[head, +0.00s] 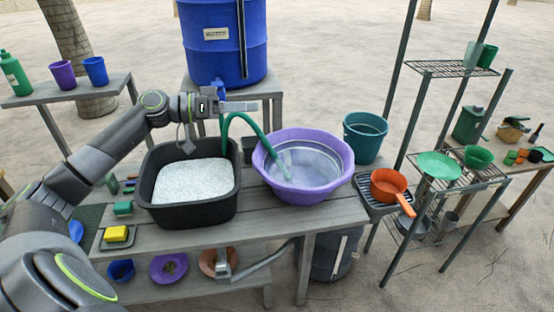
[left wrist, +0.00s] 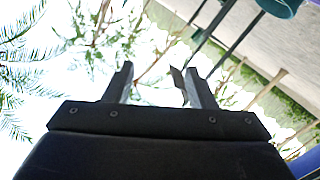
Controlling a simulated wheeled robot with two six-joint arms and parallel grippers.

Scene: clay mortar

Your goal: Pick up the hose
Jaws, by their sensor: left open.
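The green hose (head: 247,120) arches up beside the water barrel's tap, and its other end drops into the purple basin (head: 345,153). My left gripper (head: 240,106) is just above the top of the hose's arch, in front of the blue barrel (head: 224,62). Whether it touches the hose cannot be told. In the left wrist view its two fingers (left wrist: 153,88) stand apart with nothing gripped between them, and the hose does not show there. The lower start of the hose is partly hidden behind the black tub.
A black tub (head: 148,200) of white grains stands left of the basin on the bench. A teal bucket (head: 365,150) and an orange pan (head: 386,188) are to the right. Sponges (head: 116,234) lie at the left. A metal rack (head: 447,68) stands further right.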

